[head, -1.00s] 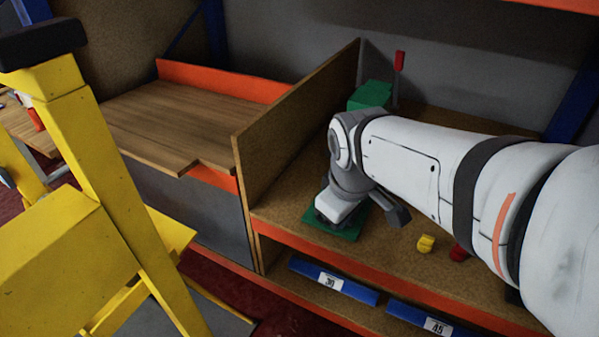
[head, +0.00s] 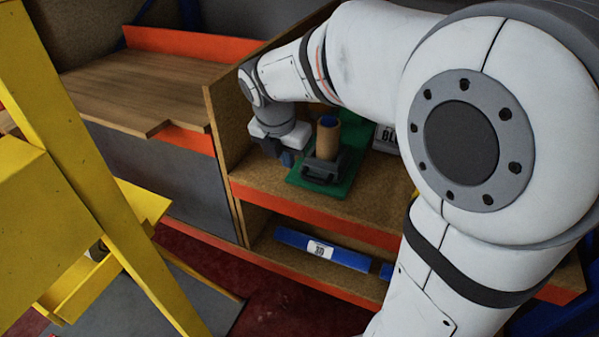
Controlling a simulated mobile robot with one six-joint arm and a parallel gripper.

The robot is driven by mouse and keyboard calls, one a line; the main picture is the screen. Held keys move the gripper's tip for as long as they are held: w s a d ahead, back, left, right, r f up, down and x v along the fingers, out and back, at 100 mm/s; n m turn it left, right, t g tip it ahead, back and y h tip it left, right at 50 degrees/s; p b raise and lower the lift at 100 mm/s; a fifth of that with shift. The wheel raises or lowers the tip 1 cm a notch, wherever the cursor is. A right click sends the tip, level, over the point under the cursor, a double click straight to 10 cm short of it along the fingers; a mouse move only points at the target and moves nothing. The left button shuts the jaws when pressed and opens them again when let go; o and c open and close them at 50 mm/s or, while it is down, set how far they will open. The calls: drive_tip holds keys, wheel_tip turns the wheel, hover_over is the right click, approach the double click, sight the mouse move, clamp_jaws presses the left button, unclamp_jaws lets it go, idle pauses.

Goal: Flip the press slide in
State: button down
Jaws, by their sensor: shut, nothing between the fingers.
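The press stands on the brown shelf (head: 262,180). Its green base plate (head: 342,187) carries a dark grey part with a loop-like front (head: 322,172), which may be the slide. A tan cylinder (head: 328,142) with a blue top stands upright just behind that part. My gripper (head: 287,160) points down just left of the dark part, close to the left wooden panel. It is shut and empty. Whether it touches the press cannot be told. My arm covers the upper and right parts of the press area.
A wooden panel (head: 222,115) rises close left of my gripper. A wooden worktop (head: 140,90) lies beyond it. A yellow frame (head: 75,150) stands at the left.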

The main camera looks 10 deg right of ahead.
drive_tip(key=x, duration=0.3)
drive_tip(key=w+d+b+x, duration=0.1)
drive_tip(key=x, duration=0.3)
drive_tip(key=b+x, duration=0.1)
drive_tip(key=x, duration=0.3)
drive_tip(key=shift+w+d, duration=0.3)
drive_tip(key=shift+w, duration=0.1)
drive_tip(key=shift+w+d, duration=0.4)
drive_tip(key=shift+w, duration=0.1)
